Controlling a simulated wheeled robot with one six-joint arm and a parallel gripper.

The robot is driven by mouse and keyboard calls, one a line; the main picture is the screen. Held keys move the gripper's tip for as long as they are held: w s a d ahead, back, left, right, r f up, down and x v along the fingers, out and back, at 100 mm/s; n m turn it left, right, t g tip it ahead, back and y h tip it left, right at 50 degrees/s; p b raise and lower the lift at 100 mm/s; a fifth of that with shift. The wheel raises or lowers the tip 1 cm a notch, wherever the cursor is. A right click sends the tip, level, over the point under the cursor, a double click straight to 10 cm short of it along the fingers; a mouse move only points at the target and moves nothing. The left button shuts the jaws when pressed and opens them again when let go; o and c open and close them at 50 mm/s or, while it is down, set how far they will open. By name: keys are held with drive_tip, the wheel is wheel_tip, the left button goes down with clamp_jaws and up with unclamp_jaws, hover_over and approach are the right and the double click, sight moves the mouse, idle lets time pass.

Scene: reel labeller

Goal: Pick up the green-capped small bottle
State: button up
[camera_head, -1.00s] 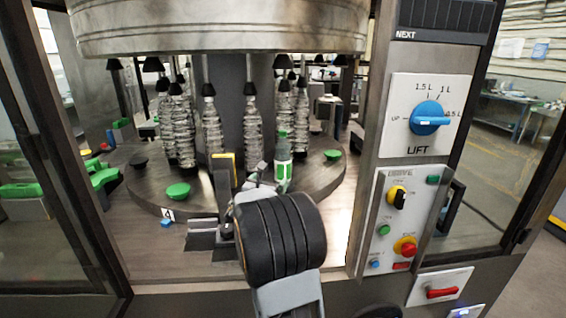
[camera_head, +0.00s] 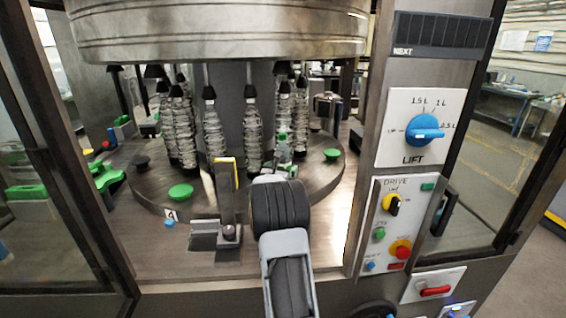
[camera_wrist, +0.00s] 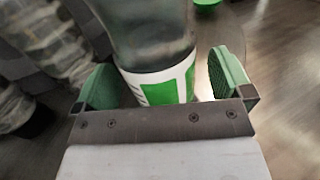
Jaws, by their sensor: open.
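The small bottle (camera_wrist: 150,45) fills the middle of the wrist view, clear above with a white and green label low on it. It stands between the two green pads of my gripper (camera_wrist: 165,85). The pads are spread, with a gap at the right pad; the left pad is close to the label. The bottle's cap is out of the wrist view. In the head view the green cap (camera_head: 283,138) shows above my gripper (camera_head: 277,172), and my arm hides most of the bottle.
Several clear ribbed bottles (camera_head: 213,135) stand on the round table (camera_head: 150,190) close behind and left. Green pucks (camera_head: 180,191) sit on the table. A post with a yellow edge (camera_head: 227,190) stands left of my arm. The control panel (camera_head: 395,225) is at the right.

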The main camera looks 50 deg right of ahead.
drive_tip(key=shift+w+d, duration=0.15)
drive_tip(key=shift+d, duration=0.1)
drive_tip(key=shift+r, duration=0.1)
drive_tip(key=c, duration=1.4)
